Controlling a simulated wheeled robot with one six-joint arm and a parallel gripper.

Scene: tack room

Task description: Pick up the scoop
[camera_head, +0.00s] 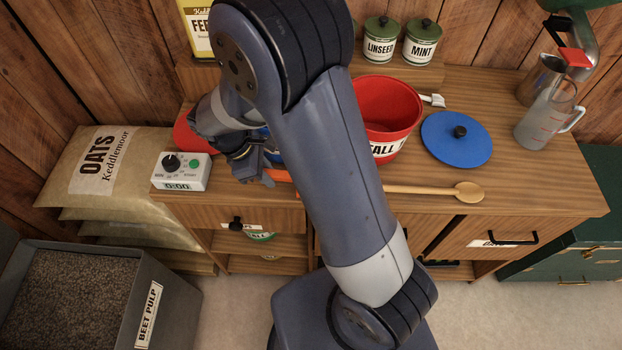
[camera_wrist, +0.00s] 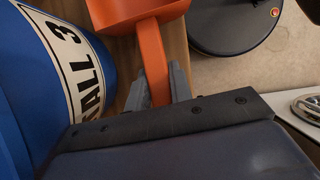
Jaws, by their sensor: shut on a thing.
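The scoop (camera_wrist: 153,62) is orange, and in the wrist view its handle runs down between the two fingers of my gripper (camera_wrist: 156,88). The fingers are shut on the handle, with the scoop's wider pan (camera_wrist: 140,15) beyond them at the top edge, partly cut off. In the head view my gripper (camera_head: 257,172) is near the front edge of the wooden bench (camera_head: 555,190). Only a small orange piece of the scoop (camera_head: 277,175) shows there; my arm hides the rest. I cannot tell whether the scoop touches the bench.
A blue bucket (camera_wrist: 75,75) stands close left of the gripper in the wrist view. In the head view a white timer (camera_head: 181,172) is left of the gripper. A red bucket (camera_head: 385,110), a wooden spoon (camera_head: 466,192) and a blue lid (camera_head: 455,145) are right of my arm.

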